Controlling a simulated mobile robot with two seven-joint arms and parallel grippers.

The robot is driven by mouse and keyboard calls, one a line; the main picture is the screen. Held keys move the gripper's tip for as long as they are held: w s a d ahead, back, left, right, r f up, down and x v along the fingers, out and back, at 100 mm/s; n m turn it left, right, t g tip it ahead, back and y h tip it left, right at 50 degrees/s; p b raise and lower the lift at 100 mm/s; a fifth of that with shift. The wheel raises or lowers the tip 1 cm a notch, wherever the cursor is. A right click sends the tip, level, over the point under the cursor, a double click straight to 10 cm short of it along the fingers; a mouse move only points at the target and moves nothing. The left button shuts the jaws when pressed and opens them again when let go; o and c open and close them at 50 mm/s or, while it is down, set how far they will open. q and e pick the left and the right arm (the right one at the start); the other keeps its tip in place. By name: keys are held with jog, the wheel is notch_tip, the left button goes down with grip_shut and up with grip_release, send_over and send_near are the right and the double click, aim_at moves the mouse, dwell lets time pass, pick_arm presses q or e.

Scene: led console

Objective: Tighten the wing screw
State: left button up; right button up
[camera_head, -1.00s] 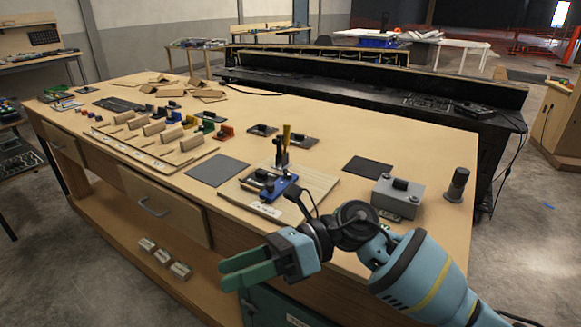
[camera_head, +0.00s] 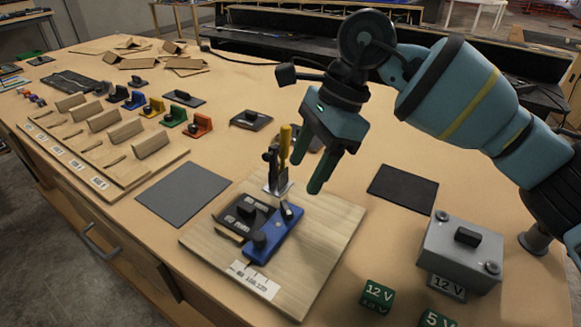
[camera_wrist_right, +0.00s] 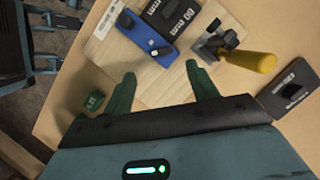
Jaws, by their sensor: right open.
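A blue fixture block (camera_head: 274,236) sits on a light wooden board (camera_head: 327,232). A small pale upright piece on its far end, seemingly the wing screw (camera_head: 288,211), also shows in the right wrist view (camera_wrist_right: 162,51). A black knob (camera_head: 259,241) stands at the block's near end. A metal toggle clamp with an upright yellow handle (camera_head: 285,146) stands behind the block. My right gripper (camera_head: 307,174) is open and empty, its green fingers pointing down above and just right of the clamp, apart from the screw. My left gripper is out of view.
A black plate marked 80 mm (camera_head: 240,215) lies beside the blue block. A grey box (camera_head: 459,250) and green 12 V (camera_head: 377,296) and 5 V (camera_head: 436,319) blocks sit to the right. Dark mats (camera_head: 402,188) and (camera_head: 187,193) lie flat on either side.

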aim_at(287, 207)
jog(key=x, duration=0.6)
jog(key=shift+a+f, duration=0.2)
jog(key=shift+f, duration=0.2)
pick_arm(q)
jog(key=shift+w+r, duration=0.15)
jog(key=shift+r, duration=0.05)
pick_arm(e)
jog(key=shift+f, duration=0.25)
jog(key=c, duration=1)
pick_arm(q)
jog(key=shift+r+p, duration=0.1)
jog(key=shift+p, duration=0.2)
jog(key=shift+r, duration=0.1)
pick_arm(e)
jog(key=shift+r, duration=0.1)
